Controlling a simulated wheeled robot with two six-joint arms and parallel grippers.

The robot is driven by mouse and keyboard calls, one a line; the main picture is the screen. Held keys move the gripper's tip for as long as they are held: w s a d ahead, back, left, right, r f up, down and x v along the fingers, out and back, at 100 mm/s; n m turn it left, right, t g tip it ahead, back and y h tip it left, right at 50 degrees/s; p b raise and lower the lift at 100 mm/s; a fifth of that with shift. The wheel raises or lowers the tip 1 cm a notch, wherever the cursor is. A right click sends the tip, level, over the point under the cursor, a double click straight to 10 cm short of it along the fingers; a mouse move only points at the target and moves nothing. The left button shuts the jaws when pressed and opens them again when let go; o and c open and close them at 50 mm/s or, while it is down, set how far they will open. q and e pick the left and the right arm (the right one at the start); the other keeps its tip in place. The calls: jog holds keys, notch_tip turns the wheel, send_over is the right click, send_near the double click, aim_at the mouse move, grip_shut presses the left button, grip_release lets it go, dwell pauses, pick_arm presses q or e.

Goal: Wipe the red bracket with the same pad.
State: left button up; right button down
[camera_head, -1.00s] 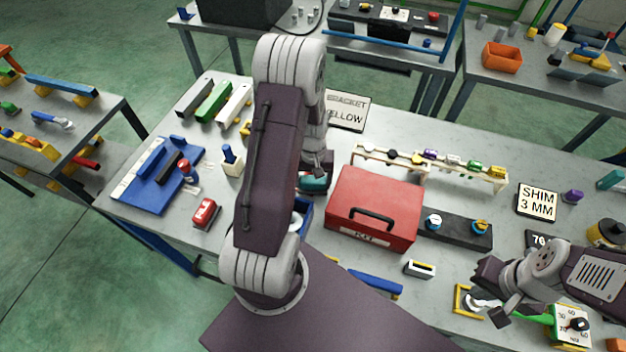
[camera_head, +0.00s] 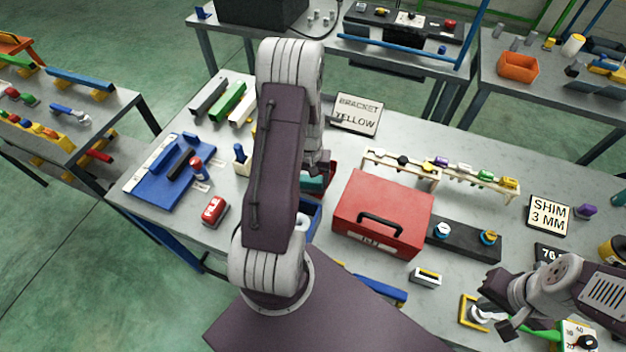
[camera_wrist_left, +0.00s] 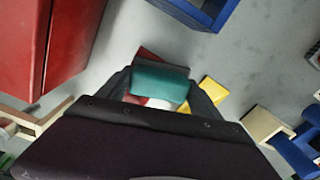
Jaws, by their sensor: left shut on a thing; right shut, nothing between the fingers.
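My left gripper (camera_head: 318,168) points down between the red box and the row of long bars. It is shut on a teal pad (camera_wrist_left: 160,84), which also shows below the fingers in the head view (camera_head: 312,183). A dark red piece (camera_wrist_left: 152,59), probably the red bracket, shows just past the pad's edge in the left wrist view. It also shows beside the pad in the head view (camera_head: 332,178). The pad hides much of it, and I cannot tell whether they touch. My right gripper (camera_head: 492,305) is shut and empty at the lower right, near a yellow frame.
A red box (camera_head: 385,212) stands close on the right of my left gripper. A blue bin (camera_head: 312,222) is in front of it. A yellow piece (camera_wrist_left: 213,90) lies beside the pad. A blue board (camera_head: 165,175) with parts and a yellow-bracket sign (camera_head: 357,115) are nearby.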

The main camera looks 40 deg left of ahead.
aim_at(322, 184)
pick_arm(q)
jog(key=shift+w+d, duration=0.25)
jog(key=shift+d, duration=0.75)
jog(key=shift+w+d, duration=0.25)
jog(key=shift+d, duration=0.75)
jog(key=shift+p, duration=0.3)
jog(key=shift+a+r, duration=0.1)
jog(key=shift+r, duration=0.2)
notch_tip(322, 184, up, 6)
jog(key=p, duration=0.5)
jog(key=shift+f, duration=0.25)
notch_tip(322, 184, up, 3)
jog(key=p, duration=0.3)
jog(key=shift+r, duration=0.1)
jog(key=shift+s, duration=0.1)
